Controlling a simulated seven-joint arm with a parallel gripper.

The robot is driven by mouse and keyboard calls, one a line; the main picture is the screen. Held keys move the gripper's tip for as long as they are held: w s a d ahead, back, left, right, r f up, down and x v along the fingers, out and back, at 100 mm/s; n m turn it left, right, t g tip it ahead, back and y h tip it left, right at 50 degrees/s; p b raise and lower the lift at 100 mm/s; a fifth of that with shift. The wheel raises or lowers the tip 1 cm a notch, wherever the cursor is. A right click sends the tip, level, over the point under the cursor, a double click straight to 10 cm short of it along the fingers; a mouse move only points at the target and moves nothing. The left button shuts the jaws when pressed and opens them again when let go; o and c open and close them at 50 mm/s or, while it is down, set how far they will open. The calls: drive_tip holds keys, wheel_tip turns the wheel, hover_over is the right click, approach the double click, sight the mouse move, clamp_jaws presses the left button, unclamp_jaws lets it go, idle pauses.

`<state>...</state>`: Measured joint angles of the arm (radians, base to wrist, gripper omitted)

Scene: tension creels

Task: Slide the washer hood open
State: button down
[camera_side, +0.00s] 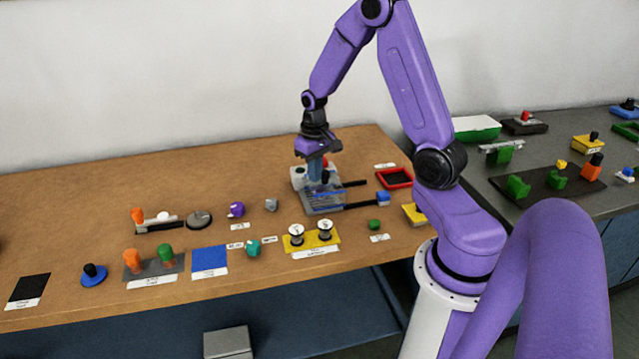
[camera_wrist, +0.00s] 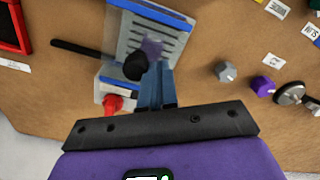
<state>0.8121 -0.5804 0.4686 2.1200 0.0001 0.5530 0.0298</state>
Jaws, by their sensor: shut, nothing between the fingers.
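The washer (camera_side: 322,205) is a grey box with blue edges and dark rails reaching right in the side view. In the wrist view the washer (camera_wrist: 172,15) shows a slatted grey panel with blue trim. A round black knob (camera_wrist: 136,67) stands at its near end, and a red knob (camera_wrist: 112,104) sits on a white block beside it. My gripper (camera_side: 315,180) points down over the washer's back part. In the wrist view my gripper (camera_wrist: 155,68) is shut and empty, its fingertips just right of the black knob; I cannot tell whether they touch. The fingers hide part of the washer.
A red-rimmed black tray (camera_side: 395,178) lies right of the washer. A yellow plate with two white spools (camera_side: 312,241) is in front. A purple knob (camera_side: 236,210) and grey knob (camera_side: 271,205) stand left. The back left of the table is clear.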

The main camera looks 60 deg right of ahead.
drive_tip(key=s+d, duration=0.6)
drive_tip(key=shift+s+d, duration=0.25)
idle(2.7)
drive_tip(key=shift+w+a, duration=0.55)
drive_tip(key=shift+w, duration=0.05)
wheel_tip(320, 180, up, 7)
idle(0.9)
drive_tip(key=s+a+r+n, duration=0.2)
drive_tip(key=a+n, duration=0.2)
drive_tip(key=a, duration=0.5)
drive_tip(key=s+a+r+n, duration=0.1)
drive_tip(key=a+n, duration=0.2)
drive_tip(key=a, duration=0.6)
drive_tip(key=s+a+r+n, duration=0.1)
drive_tip(key=s+a+n, duration=0.3)
drive_tip(key=s, duration=0.4)
drive_tip(key=s+a+n, duration=0.4)
drive_tip(key=s+a, duration=0.1)
drive_tip(key=s, duration=0.2)
drive_tip(key=shift+s+a+r+n, duration=0.3)
drive_tip(key=shift+s+a+r, duration=0.05)
